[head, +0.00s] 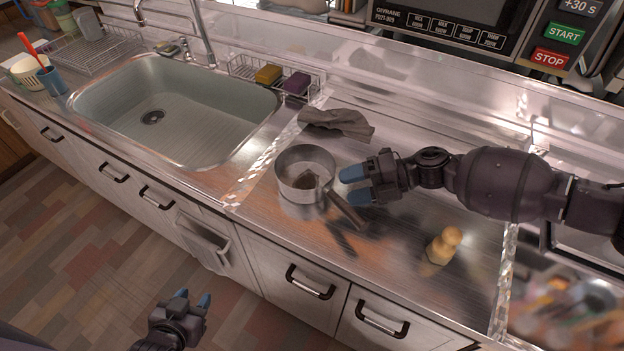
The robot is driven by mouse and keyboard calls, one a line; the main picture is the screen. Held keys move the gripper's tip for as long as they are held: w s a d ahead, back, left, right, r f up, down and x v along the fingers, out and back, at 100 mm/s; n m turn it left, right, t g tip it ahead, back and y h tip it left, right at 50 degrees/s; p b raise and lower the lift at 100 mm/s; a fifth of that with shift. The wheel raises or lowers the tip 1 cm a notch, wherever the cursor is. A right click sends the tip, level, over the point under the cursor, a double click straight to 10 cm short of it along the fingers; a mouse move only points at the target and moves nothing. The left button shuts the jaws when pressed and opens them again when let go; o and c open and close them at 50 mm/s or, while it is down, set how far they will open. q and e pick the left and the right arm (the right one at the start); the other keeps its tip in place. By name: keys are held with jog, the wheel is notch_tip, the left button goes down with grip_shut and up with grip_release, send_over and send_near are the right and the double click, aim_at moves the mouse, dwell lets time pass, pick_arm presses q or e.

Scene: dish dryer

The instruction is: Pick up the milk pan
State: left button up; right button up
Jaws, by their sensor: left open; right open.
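The milk pan (296,193) is a small metal pan standing upright on the steel counter right of the sink. Its dark handle (347,212) points to the lower right. My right gripper (348,185) comes in from the right with blue fingertips. It is open and empty, just right of the pan's rim and above the handle; whether it touches the pan is unclear. My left gripper (192,299) is open and empty, low in front of the cabinets and well away from the pan.
A grey cloth (338,123) lies behind the pan. A wooden pepper mill-like object (443,246) stands to its right. The sink (170,112) is at left, with a wire rack of sponges (268,74) behind it. A microwave (440,25) is at the back. Counter in front of the pan is clear.

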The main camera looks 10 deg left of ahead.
aim_at(313, 195)
jog(key=x, duration=0.4)
jog(key=shift+w+a, duration=0.1)
jog(key=shift+a, duration=0.15)
grip_shut()
jog(key=shift+d, duration=0.1)
